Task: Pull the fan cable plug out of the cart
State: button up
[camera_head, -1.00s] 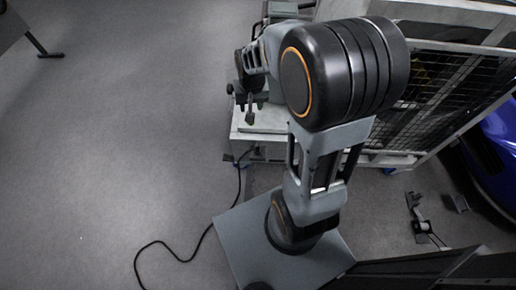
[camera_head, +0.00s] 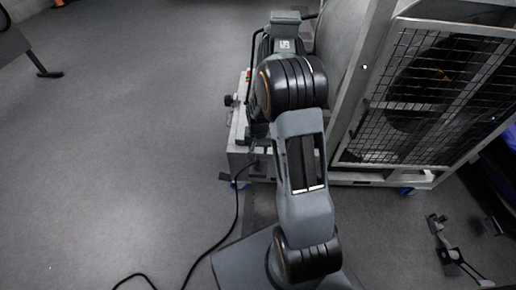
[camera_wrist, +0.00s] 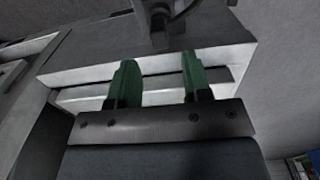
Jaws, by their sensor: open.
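The light grey cart (camera_head: 236,160) stands beyond my arm in the head view, partly covered by it. A black cable (camera_head: 232,215) runs from the cart's near side down onto the floor. In the wrist view the cart's pale ledge (camera_wrist: 225,56) lies just beyond my gripper (camera_wrist: 157,80). Its two green fingers are apart, with nothing between them. A dark fitting (camera_wrist: 157,22) with a thin cable (camera_wrist: 186,9), seemingly the plug, is at the top of the wrist view, beyond the fingertips. In the head view my arm hides the plug and fingers.
A large caged fan (camera_head: 430,90) in a grey metal housing stands right of my arm. A dark bracket-like object (camera_head: 447,250) lies on the floor at lower right.

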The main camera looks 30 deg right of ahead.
aim_at(258, 158)
jog(key=shift+f+b, duration=2.45)
jog(key=shift+f, duration=1.3)
jog(key=shift+c, duration=0.2)
grip_shut()
jog(key=shift+r+p, duration=0.65)
jog(key=shift+r, duration=0.05)
jog(key=shift+r+p, duration=1.8)
jog(key=shift+r, duration=0.3)
